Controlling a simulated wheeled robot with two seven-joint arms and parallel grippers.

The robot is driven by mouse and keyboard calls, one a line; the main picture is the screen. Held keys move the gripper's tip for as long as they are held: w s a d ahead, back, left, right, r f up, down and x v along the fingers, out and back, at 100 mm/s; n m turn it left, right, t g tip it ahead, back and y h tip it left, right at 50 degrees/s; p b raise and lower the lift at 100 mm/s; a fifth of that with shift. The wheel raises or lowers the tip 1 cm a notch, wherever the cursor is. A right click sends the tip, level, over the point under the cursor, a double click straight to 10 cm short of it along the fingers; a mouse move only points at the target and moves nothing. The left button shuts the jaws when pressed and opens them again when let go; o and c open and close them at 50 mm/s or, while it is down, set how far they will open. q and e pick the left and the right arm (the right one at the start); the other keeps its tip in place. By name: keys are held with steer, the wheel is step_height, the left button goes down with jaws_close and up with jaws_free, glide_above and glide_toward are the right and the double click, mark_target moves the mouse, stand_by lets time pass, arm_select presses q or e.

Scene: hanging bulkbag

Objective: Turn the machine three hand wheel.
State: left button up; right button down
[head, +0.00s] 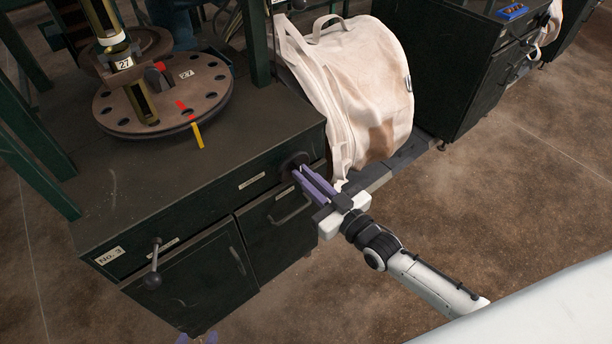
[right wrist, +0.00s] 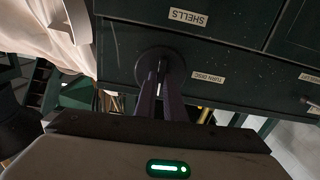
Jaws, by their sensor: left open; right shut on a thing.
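The machine marked No. 3 (head: 110,256) is a dark green cabinet at left in the head view. Its small dark round hand wheel (head: 289,160) is on the front, near the right corner. In the right wrist view the hand wheel (right wrist: 145,64) sits beside a TURN DISC label. My right gripper (head: 298,174) is shut at the wheel, its purple fingers on its handle, which they mostly hide. My left gripper (head: 197,339) shows only its two purple fingertips at the bottom edge, apart, with nothing seen between them.
A round turn disc (head: 215,90) with holes, red and yellow marks and a brass tube (head: 103,22) is on the machine top. A ball-ended crank (head: 153,266) sticks out of the front. The front floor is clear.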

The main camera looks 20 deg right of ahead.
arm_select(q)
steer(key=shift+s+f, duration=0.1)
steer(key=shift+s, duration=0.1)
arm_select(e)
steer(key=shift+m, duration=0.3)
steer(key=c, duration=1.8)
jaws_free()
steer(key=shift+c, duration=0.2)
arm_select(q)
steer(key=shift+r+p, duration=0.25)
steer(key=shift+p, duration=0.25)
arm_select(e)
steer(key=v, duration=1)
steer(key=shift+s, duration=0.2)
arm_select(q)
steer(key=shift+a, duration=0.1)
steer(key=shift+a+r+p, duration=0.15)
steer(key=shift+r+p, duration=0.3)
steer(key=shift+p, duration=0.2)
arm_select(e)
steer(key=s+a+f+m+g+h, duration=0.1)
steer(key=s+a+f+g, duration=0.1)
steer(key=s+f+g, duration=0.2)
steer(key=s+a+f+g+h, duration=0.2)
steer(key=s+f+g, duration=0.2)
steer(key=s, duration=0.7)
steer(key=shift+s+a+f+m+h, duration=0.2)
steer(key=shift+s+f+m+h, duration=0.15)
steer(key=shift+f, duration=0.6)
